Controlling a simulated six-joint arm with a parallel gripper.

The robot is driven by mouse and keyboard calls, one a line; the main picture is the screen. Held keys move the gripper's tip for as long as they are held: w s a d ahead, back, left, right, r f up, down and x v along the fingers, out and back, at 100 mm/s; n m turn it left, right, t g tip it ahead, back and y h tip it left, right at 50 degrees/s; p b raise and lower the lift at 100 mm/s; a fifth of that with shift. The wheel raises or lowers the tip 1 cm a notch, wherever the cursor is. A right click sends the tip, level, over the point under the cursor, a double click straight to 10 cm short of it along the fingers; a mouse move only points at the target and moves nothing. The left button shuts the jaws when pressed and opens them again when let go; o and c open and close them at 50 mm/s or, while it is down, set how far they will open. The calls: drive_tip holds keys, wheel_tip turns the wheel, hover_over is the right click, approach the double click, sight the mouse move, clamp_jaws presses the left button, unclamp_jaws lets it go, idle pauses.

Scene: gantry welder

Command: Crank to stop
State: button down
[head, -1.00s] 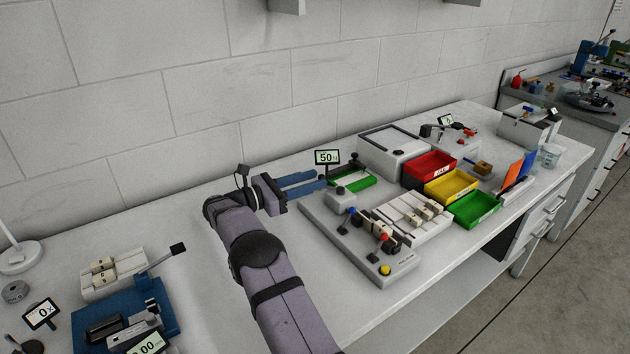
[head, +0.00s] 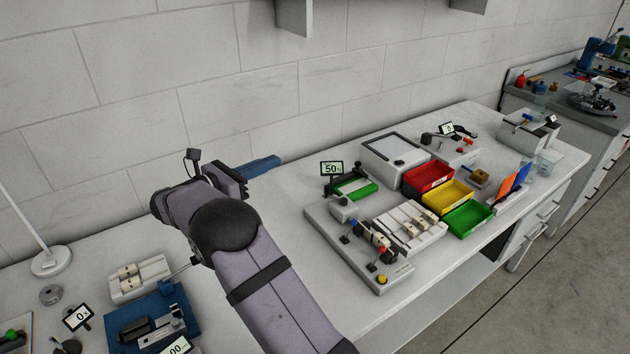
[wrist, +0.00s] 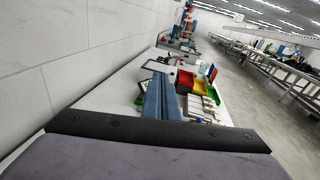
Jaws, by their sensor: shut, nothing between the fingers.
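My gripper (head: 275,160) points right, above the back of the bench near the wall. Its blue fingers are together and empty; they also show in the wrist view (wrist: 160,98). The grey welder fixture (head: 325,228) stands to the right, apart from the fingers. It has a blue knob (head: 354,222), a red knob (head: 383,248) and a yellow button (head: 382,278) at its front end. Which part is the crank is too small to tell. A display reading 50 (head: 332,168) stands behind the fixture beside a green-and-white piece (head: 365,188).
Right of the fixture are a white slotted tray (head: 432,237) and red (head: 428,174), yellow (head: 445,194) and green (head: 468,216) bins. Bare bench lies between my arm and the fixture.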

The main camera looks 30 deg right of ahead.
drive_tip(key=s+f+n+y, duration=0.1)
drive_tip(key=s+f, duration=0.2)
drive_tip(key=f, duration=0.3)
drive_tip(key=s+f+y, duration=0.2)
drive_tip(key=s+f, duration=0.1)
drive_tip(key=f, duration=0.2)
drive_tip(key=m+p, duration=0.1)
drive_tip(key=p, duration=0.4)
approach(325, 193)
drive_tip(key=x, duration=0.5)
drive_tip(key=shift+s+d, duration=0.1)
drive_tip(key=shift+d, duration=0.05)
drive_tip(key=shift+d+f+b, duration=0.1)
drive_tip(key=shift+d+b, duration=0.05)
drive_tip(key=shift+b, duration=0.15)
drive_tip(key=shift+w+d+f+b, duration=0.15)
drive_tip(key=shift+w+d+b, duration=0.25)
drive_tip(key=shift+b, duration=0.5)
drive_tip(key=shift+w+r+b, duration=0.1)
drive_tip(key=shift+r+b, duration=0.2)
drive_tip(key=shift+b, duration=0.3)
drive_tip(key=shift+d+r, duration=0.1)
drive_tip(key=shift+r, duration=0.15)
